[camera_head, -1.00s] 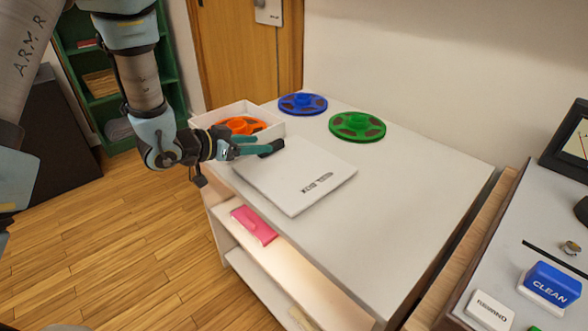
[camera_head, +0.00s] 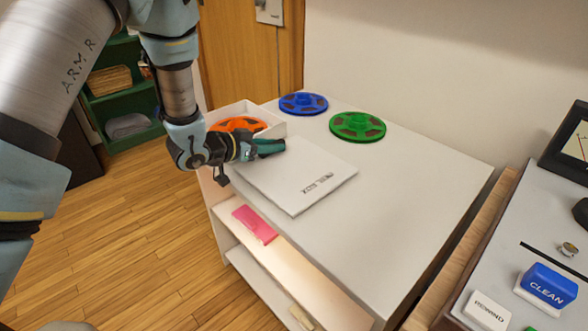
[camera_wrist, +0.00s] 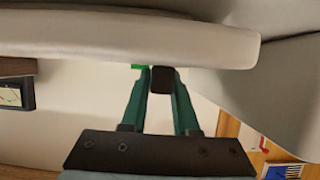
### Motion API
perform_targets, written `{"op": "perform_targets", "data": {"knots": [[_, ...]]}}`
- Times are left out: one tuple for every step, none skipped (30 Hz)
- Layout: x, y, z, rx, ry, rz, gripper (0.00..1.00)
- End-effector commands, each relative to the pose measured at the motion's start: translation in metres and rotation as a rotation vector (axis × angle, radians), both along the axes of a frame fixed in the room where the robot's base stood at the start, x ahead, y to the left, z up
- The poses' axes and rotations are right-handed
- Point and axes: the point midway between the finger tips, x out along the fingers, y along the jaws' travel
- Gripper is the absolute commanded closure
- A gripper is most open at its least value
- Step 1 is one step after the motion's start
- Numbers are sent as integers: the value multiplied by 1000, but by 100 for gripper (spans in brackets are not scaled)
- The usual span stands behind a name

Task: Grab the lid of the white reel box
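The white lid (camera_head: 290,185), printed REEL BOX, lies flat on the white cabinet top. The open white reel box (camera_head: 277,130) stands behind it with an orange reel (camera_head: 238,124) inside. My gripper (camera_head: 272,148) is low over the lid's back left part, close to the box's front wall. A white slab edge (camera_wrist: 130,45), seemingly the lid, crosses above the fingertips there. Contact with the lid cannot be made out.
A blue reel (camera_head: 303,103) and a green reel (camera_head: 357,126) lie on the cabinet top (camera_head: 400,195) behind the lid. The top is clear to the right. A pink object (camera_head: 255,223) lies on the shelf below. A console with a CLEAN button (camera_head: 548,285) stands at the right.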

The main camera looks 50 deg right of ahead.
Motion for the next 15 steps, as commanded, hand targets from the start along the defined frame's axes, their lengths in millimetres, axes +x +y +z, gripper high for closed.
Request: {"op": "perform_targets", "data": {"knots": [[0,0,0,0,0,0,78],[0,0,0,0,0,0,82],[0,0,0,0,0,0,86],[0,0,0,0,0,0,90],[0,0,0,0,0,0,93],[0,0,0,0,0,0,97],[0,0,0,0,0,0,100],[0,0,0,0,0,0,100],[0,0,0,0,0,0,100],[0,0,0,0,0,0,100],[0,0,0,0,0,0,100],[0,0,0,0,0,0,100],[0,0,0,0,0,0,100],[0,0,0,0,0,0,100],[0,0,0,0,0,0,100]]}}
